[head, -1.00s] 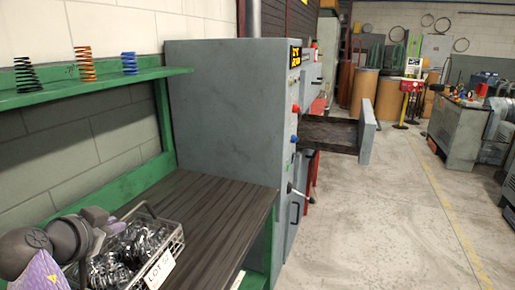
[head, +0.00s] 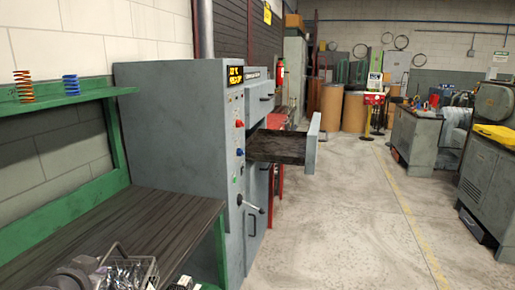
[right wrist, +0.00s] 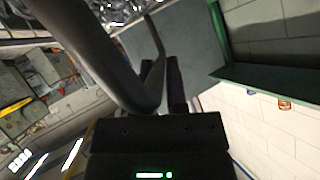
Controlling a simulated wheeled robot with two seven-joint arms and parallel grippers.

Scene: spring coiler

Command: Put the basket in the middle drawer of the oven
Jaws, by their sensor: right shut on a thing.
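The wire basket (head: 150,271), filled with shiny metal parts, shows at the bottom left of the head view, cut off by the frame edge. My right gripper (head: 92,266) is at its left side, shut on the basket. In the right wrist view, the gripper's dark fingers (right wrist: 164,85) are close together, and wire mesh and metal parts of the basket (right wrist: 110,10) show at the top. The grey oven (head: 178,125) stands ahead. Its middle drawer (head: 312,145) is pulled out to the right; its dark floor looks empty. My left gripper is out of view.
A dark-topped bench (head: 150,225) with a green frame runs up to the oven. A green shelf (head: 60,103) holds coil springs above it. A lever (head: 253,207) juts from the oven front below the drawer. The concrete floor (head: 350,220) at right is clear.

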